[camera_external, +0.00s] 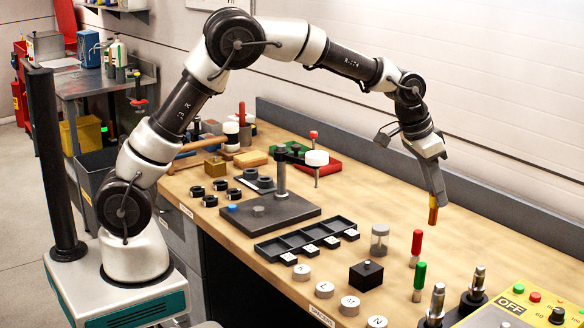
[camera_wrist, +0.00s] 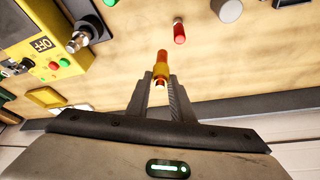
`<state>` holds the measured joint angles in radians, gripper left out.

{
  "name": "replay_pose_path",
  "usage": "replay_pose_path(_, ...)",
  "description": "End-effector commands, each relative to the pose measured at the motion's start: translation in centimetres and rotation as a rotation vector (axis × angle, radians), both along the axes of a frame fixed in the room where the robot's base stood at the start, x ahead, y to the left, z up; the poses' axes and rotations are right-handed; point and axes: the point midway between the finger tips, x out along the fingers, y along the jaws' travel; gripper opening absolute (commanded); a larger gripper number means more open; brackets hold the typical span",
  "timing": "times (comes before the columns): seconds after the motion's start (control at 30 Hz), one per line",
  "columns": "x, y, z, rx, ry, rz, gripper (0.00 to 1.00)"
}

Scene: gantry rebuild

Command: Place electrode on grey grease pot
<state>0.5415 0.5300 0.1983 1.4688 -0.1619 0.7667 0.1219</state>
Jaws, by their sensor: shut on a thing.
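My gripper (camera_external: 434,190) hangs over the right part of the bench, pointing down. It is shut on a short orange-and-yellow stick with a reddish end, which I take to be the electrode (camera_external: 433,215). In the wrist view the electrode (camera_wrist: 161,66) sits between the two fingertips (camera_wrist: 160,85). A grey round thing (camera_wrist: 229,10) at the wrist view's top edge may be the same pot. The electrode is apart from it, above the bench.
A red-handled tool (camera_external: 416,246) and a green-handled one (camera_external: 420,280) stand near the pot. A black box (camera_external: 366,275), a compartment tray (camera_external: 270,250) and lettered round weights (camera_external: 349,305) lie left. A yellow control box (camera_external: 520,305) is at front right.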

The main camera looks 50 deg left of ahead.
Motion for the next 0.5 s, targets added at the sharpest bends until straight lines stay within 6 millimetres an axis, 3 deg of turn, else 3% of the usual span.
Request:
replay_pose_path(0.03, 0.1, 2.5, 1.1, -0.003, -0.004, 0.014, 0.00)
replay_pose_path(0.2, -0.9, 8.9, 3.4, -0.003, -0.004, 0.026, 0.00)
replay_pose_path(0.4, -2.1, 12.9, 4.7, -0.002, -0.006, 0.027, 0.00)
replay_pose_path(0.5, -2.4, 13.5, 3.5, 0.000, -0.002, 0.026, 0.00)
